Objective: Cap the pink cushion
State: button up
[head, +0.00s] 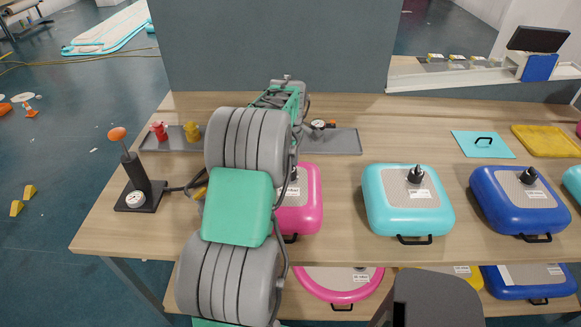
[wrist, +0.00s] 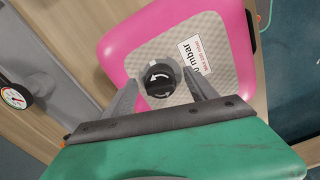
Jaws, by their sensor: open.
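The pink cushion (head: 309,198) lies on the table, its left part hidden behind my arm in the head view. In the wrist view the pink cushion (wrist: 119,46) fills the middle, with a grey patterned top panel and a white label. A round black cap (wrist: 160,83) with white curved arrows sits at a grey ring on that panel. I cannot tell whether it is fully seated. My gripper (wrist: 159,74) is open, with one grey finger on each side of the black cap. In the head view my arm hides the fingers.
A grey tray (head: 175,143) holds red (head: 159,131) and yellow (head: 192,131) fittings. A gauge (head: 318,125) lies behind the pink cushion. A black stand with an orange knob (head: 117,134) is at left. Turquoise (head: 385,205) and blue (head: 495,205) cushions stand right; the table between them is clear.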

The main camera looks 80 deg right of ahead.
notch_tip(320, 180, up, 8)
jog(key=shift+f+b, duration=0.1)
jog(key=shift+b, duration=0.65)
jog(key=w+a+r+t+h, duration=0.1)
jog(key=w+a+r, duration=0.2)
jog(key=w+a, duration=0.85)
jog(key=w+a+r, duration=0.2)
jog(key=w+a, duration=0.9)
jog(key=w, duration=0.2)
jog(key=w+a+t, duration=0.1)
jog(key=w+a, duration=0.3)
jog(key=a, duration=1.1)
jog(key=s+a+f+t, duration=0.1)
jog(key=s+a+f, duration=0.1)
jog(key=a, duration=0.6)
jog(key=s+a+f+t+y, duration=0.1)
jog(key=s+a+f, duration=0.1)
jog(key=a, duration=0.6)
jog(key=shift+s+a+n, duration=0.25)
jog(key=shift+s+n, duration=0.05)
jog(key=shift+s, duration=0.1)
